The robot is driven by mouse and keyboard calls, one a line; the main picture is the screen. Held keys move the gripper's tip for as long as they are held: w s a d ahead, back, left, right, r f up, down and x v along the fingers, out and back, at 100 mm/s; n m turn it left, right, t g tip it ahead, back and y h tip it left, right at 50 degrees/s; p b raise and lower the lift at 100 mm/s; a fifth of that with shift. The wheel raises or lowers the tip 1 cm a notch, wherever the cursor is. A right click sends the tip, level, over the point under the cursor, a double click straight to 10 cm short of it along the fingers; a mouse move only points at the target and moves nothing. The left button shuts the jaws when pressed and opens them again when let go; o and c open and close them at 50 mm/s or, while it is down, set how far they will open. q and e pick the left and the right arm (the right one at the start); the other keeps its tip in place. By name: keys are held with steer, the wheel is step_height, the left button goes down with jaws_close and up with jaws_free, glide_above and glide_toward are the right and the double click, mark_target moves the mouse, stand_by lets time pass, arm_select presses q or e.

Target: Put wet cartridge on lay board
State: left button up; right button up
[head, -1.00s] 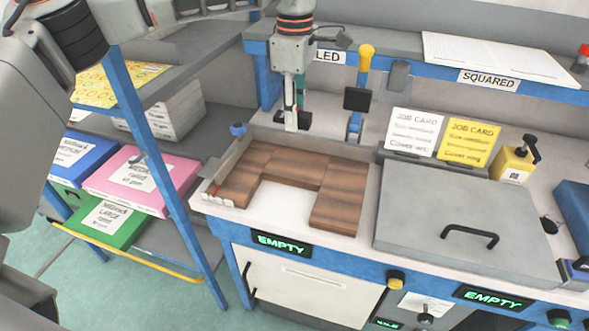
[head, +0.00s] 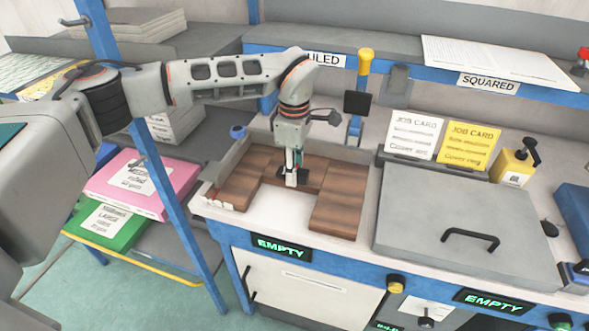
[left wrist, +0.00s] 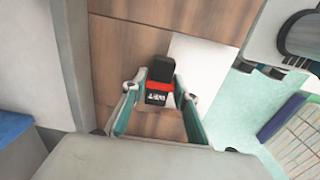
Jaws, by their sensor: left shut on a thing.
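The cartridge (left wrist: 158,88) is a small black block with a red band and white lettering that I cannot read surely. It sits between the fingers of my left gripper (left wrist: 158,108), which is shut on it. In the head view my left gripper (head: 291,180) points down at the back middle of the brown wooden lay board (head: 338,205). The cartridge is mostly hidden there by the fingers. I cannot tell whether it touches the wood. The board's planks form a U around a pale area. My right gripper is not in view.
A grey lidded box (head: 465,225) stands right of the board, with job cards (head: 413,135) behind it. A yellow-topped lever (head: 362,80) stands behind the board. A blue shelf post (head: 170,190) and stacked boxes are at left. The pale area (head: 275,210) is clear.

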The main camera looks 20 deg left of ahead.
arm_select(q)
steer(key=shift+f, duration=0.15)
steer(key=o, duration=1.2)
steer(key=shift+o, duration=0.2)
step_height(320, 180, up, 12)
steer(key=shift+s, duration=0.1)
